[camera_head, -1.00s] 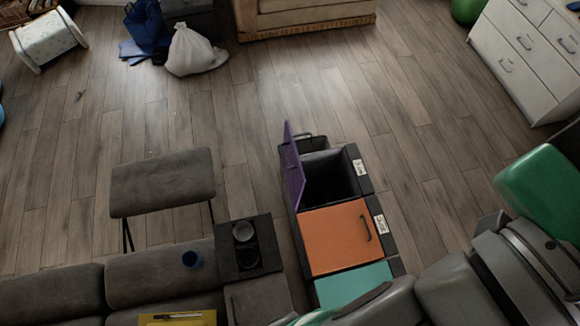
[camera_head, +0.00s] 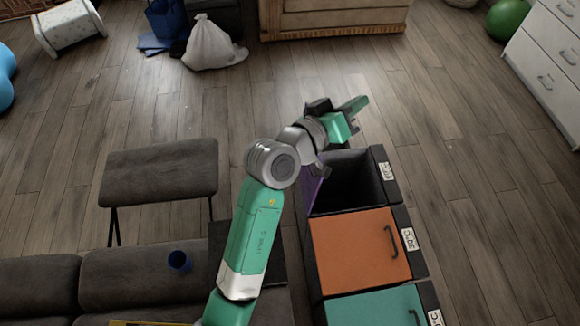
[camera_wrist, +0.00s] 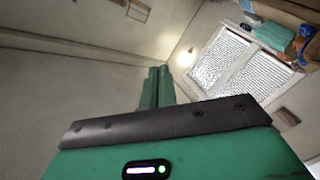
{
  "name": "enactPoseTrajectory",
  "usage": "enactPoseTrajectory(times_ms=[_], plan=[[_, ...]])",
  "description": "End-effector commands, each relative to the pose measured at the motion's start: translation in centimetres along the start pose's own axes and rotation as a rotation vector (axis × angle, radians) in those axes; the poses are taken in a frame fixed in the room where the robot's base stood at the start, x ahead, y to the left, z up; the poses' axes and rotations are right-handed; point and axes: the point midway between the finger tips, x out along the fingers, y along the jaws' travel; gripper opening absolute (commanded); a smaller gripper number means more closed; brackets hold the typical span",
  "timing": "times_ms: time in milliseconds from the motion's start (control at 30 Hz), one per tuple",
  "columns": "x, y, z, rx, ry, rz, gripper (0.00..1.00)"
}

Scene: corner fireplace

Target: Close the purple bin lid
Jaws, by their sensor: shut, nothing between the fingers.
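The purple lid (camera_head: 312,192) stands raised along the left side of its bin, mostly hidden behind my arm in the head view. The bin (camera_head: 346,183) below it is open, with its dark inside showing. My gripper (camera_head: 359,104) is shut and empty, beyond the far end of the open bin in the head view. I cannot tell whether my wrist touches the lid. In the wrist view the two green fingers (camera_wrist: 157,88) are together with nothing between them.
An orange-lidded bin (camera_head: 361,247) and a teal-lidded bin (camera_head: 375,308) stand in line nearer me, both closed. The floor to the right is clear.

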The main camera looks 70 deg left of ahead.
Motion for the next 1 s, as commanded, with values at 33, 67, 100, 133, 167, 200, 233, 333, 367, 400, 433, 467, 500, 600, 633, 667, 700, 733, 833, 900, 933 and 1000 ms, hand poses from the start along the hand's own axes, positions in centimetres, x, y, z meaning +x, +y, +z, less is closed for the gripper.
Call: enactPoseTrajectory(times_ms=[33,67,100,133,167,200,233,333,367,400,433,467,500,600,633,667,700,733,833,900,933,1000], plan=[[-1.0,-8.8,3.6,-0.101,-0.002,-0.063,0.0],[-1.9,-12.5,4.6,-0.165,0.001,-0.091,0.0],[-3.1,-17.1,6.0,-0.248,0.009,-0.125,0.0],[-4.1,-20.4,6.9,-0.309,0.018,-0.148,0.0],[-5.2,-23.2,7.8,-0.365,0.029,-0.168,0.0],[-6.5,-26.6,8.9,-0.435,0.045,-0.192,0.0],[-7.5,-28.8,9.6,-0.483,0.058,-0.207,0.0],[-10.2,-33.8,11.3,-0.598,0.095,-0.239,0.0],[-10.7,-34.6,11.5,-0.621,0.104,-0.243,0.0],[-11.2,-35.4,11.8,-0.643,0.112,-0.249,0.0],[-11.5,-35.8,11.8,-0.655,0.116,-0.251,0.0],[-11.7,-36.0,11.8,-0.663,0.12,-0.252,0.0],[-11.8,-36.0,11.8,-0.667,0.121,-0.252,0.0],[-11.6,-35.9,11.7,-0.666,0.121,-0.252,0.0],[-11.4,-36.0,11.7,-0.666,0.12,-0.251,0.0],[-11.2,-36.0,11.7,-0.666,0.12,-0.251,0.0],[-10.7,-36.2,11.8,-0.666,0.119,-0.251,0.0],[-10.2,-36.3,11.7,-0.665,0.119,-0.25,0.0],[-8.2,-36.9,11.7,-0.664,0.119,-0.25,0.0],[-6.7,-37.3,11.7,-0.664,0.118,-0.25,0.0],[-6.0,-37.5,11.7,-0.664,0.119,-0.25,0.0],[-4.5,-37.9,11.6,-0.663,0.118,-0.25,0.0]])
